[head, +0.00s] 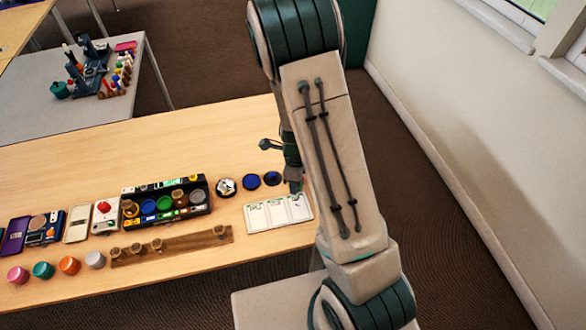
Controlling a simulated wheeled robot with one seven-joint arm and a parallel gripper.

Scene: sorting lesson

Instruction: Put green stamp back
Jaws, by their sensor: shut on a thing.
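My gripper (292,172) is over the white three-panel card (265,217) at the right of the long wooden table. It is partly hidden behind my arm. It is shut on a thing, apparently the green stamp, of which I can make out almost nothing. A long wooden rack (190,244) lies at the table's front, left of the gripper. Several small wooden stamps stand in it, three towards its left end and one near its right end, with a bare stretch between.
A black compartment tray (198,211) with coloured round pads stands behind the rack. A black-and-white round item (225,186) and two blue discs (251,182) lie right of it. Coloured pots (69,265) line the front left. The wall (470,130) is at the right.

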